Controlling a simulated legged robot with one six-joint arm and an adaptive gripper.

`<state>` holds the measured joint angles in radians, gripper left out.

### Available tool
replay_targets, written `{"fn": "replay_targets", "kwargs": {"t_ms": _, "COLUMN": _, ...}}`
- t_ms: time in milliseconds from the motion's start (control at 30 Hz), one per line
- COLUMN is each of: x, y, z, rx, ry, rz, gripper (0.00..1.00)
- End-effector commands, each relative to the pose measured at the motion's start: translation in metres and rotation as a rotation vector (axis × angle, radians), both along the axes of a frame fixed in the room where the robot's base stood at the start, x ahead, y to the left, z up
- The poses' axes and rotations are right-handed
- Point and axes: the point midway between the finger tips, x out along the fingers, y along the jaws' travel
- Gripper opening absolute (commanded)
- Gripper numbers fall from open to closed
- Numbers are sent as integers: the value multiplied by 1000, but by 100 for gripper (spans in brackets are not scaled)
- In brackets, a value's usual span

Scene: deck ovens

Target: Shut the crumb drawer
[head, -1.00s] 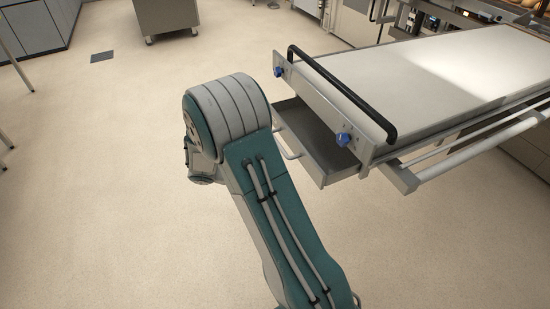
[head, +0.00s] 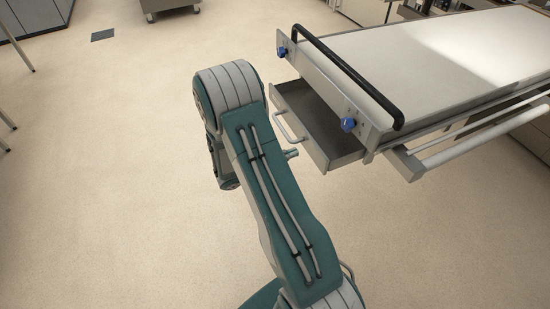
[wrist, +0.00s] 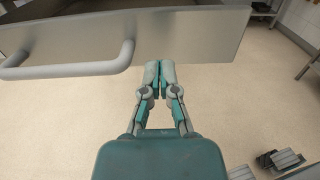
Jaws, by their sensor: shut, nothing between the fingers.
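The crumb drawer (head: 318,128) is a grey metal tray that stands pulled out under the near end of the steel loader table. Its front carries a pale bar handle (head: 289,128). In the wrist view the drawer front (wrist: 185,35) spans the top of the picture, with the handle (wrist: 75,66) at the left. My gripper (wrist: 159,66) is shut and empty, its tips at the lower edge of the drawer front, right of the handle. I cannot tell whether the tips touch it. In the head view my arm hides most of the gripper.
Above the drawer is the table (head: 430,60) with a black push bar (head: 350,75) and blue knobs (head: 348,124). A side rail (head: 470,145) runs along its right. The floor left of my arm is clear. A wheeled cabinet (head: 165,8) stands far back.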

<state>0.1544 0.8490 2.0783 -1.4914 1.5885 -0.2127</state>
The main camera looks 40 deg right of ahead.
Motion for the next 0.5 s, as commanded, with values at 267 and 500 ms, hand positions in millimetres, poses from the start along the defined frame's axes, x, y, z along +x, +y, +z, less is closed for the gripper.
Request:
{"fn": "replay_targets", "kwargs": {"t_ms": 267, "x": -8, "y": -33, "z": 0, "rx": 0, "ry": 0, "rz": -1, "gripper": 0}}
{"fn": "replay_targets", "kwargs": {"t_ms": 500, "x": -9, "y": -36, "z": 0, "rx": 1, "ry": 0, "rz": 0, "gripper": 0}}
